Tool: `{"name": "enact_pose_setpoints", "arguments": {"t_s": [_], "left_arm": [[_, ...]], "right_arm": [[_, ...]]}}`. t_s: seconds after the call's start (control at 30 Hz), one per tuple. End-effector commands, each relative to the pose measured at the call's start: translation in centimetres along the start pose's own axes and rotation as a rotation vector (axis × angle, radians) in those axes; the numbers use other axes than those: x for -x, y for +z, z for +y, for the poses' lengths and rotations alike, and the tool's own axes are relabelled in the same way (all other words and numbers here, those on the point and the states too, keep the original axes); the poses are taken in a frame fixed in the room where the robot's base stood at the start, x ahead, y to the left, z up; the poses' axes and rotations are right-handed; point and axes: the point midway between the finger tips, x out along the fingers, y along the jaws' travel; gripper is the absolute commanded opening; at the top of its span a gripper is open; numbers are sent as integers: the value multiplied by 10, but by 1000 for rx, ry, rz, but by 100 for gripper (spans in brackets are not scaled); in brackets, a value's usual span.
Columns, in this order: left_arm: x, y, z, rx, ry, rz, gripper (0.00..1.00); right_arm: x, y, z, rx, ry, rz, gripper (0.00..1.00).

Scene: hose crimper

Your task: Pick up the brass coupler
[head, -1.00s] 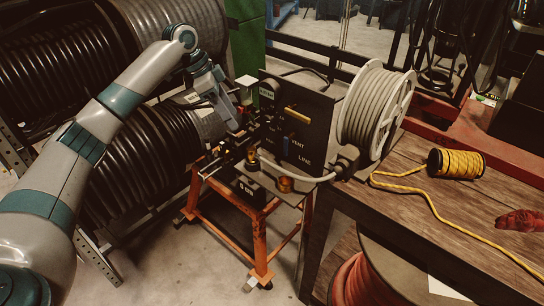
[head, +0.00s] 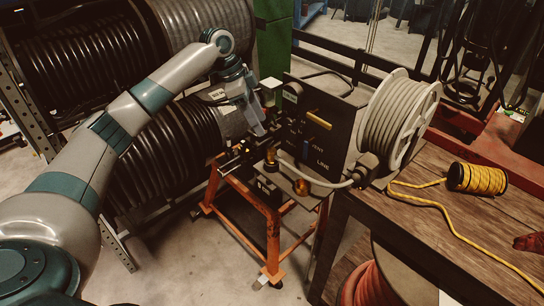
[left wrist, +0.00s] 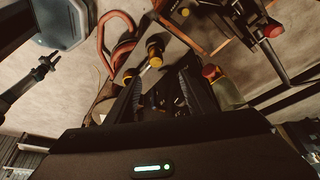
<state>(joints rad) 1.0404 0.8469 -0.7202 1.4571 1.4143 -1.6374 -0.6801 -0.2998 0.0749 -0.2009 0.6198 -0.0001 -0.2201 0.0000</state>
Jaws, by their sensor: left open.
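Two small brass-coloured pieces show on the orange stand in the head view. One brass fitting (head: 272,158) is near the black panel's lower left, and a short brass cylinder (head: 302,187) is on the stand's top to its right. I cannot tell for sure which is the coupler. My left gripper (head: 262,125) is open, just above and left of the fitting, in front of the panel. In the left wrist view its dark, open fingers (left wrist: 162,82) point at the cluttered stand, and a brass-yellow piece (left wrist: 155,52) shows beyond them. My right gripper is not in view.
The black panel (head: 322,125) with levers stands close to the left gripper. A pale hose reel (head: 392,118) is to its right. A wooden bench (head: 440,215) holds a yellow rope spool (head: 477,179). Large black hose coils (head: 165,150) lie behind the left arm.

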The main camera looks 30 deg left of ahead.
Motion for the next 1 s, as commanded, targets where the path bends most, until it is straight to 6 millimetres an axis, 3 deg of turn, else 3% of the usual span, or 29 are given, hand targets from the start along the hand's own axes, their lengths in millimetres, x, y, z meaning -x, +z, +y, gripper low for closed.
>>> {"name": "enact_pose_setpoints", "arguments": {"t_s": [0.4,1.0], "left_arm": [[-65,-1,1,0,1,1,48],[-78,1,2,0,2,0,48]], "right_arm": [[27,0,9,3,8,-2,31],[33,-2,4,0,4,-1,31]]}}
